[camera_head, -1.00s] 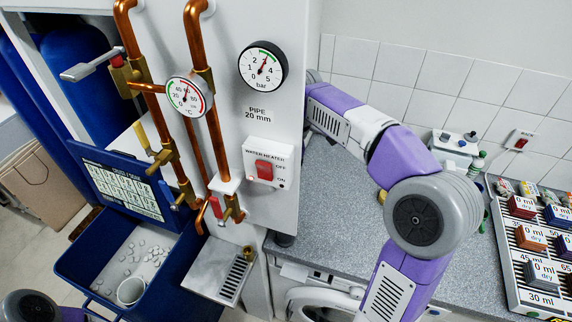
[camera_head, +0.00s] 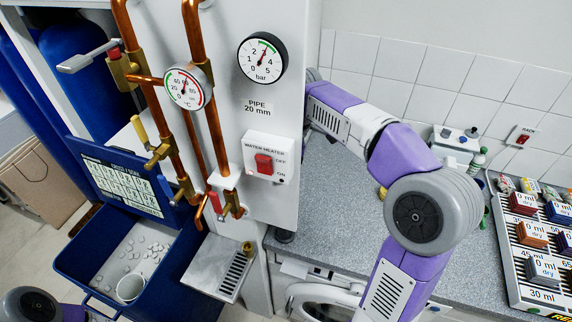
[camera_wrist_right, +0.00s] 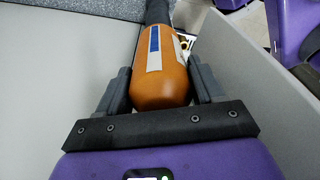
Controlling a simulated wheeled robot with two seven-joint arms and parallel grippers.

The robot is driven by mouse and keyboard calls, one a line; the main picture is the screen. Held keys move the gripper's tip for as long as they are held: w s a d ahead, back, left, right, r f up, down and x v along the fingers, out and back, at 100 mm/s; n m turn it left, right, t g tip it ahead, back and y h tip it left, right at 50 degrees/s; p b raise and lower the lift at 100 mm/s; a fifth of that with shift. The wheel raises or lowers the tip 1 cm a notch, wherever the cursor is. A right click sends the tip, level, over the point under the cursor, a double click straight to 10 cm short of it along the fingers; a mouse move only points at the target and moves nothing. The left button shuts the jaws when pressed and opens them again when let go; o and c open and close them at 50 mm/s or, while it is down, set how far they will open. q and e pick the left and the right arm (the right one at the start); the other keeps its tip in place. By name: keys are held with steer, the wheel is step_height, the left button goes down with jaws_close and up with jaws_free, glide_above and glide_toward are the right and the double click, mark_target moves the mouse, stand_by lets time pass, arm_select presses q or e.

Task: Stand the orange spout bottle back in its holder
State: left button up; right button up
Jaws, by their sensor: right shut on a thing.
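In the right wrist view, an orange bottle (camera_wrist_right: 160,84) with a white and blue label and a dark upper part lies between the two fingers of my right gripper (camera_wrist_right: 161,88). The gripper is shut on the bottle's body. The bottle's far end runs out of the top of that view, so its spout cannot be made out. My right gripper is out of the head view; only the purple and grey right arm shows there. My left gripper is not in view. I cannot make out the bottle's holder in either view.
A grey panel (camera_wrist_right: 260,85) stands close on the right in the wrist view. In the head view are a worktop (camera_head: 345,225), a rack of coloured blocks (camera_head: 515,270), a wall with copper pipes (camera_head: 205,110), a drip tray (camera_head: 222,265) and a blue bin (camera_head: 75,262).

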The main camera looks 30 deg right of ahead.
steer(key=shift+f+b, duration=0.3)
steer(key=shift+f, duration=0.2)
steer(key=o, duration=1.1)
steer(key=r, duration=0.2)
steer(key=r+p, duration=0.1)
steer(key=r, duration=0.2)
steer(key=r+p, duration=0.1)
steer(key=r, duration=0.1)
steer(key=shift+s+d+r, duration=0.2)
steer(key=shift+d+r, duration=0.2)
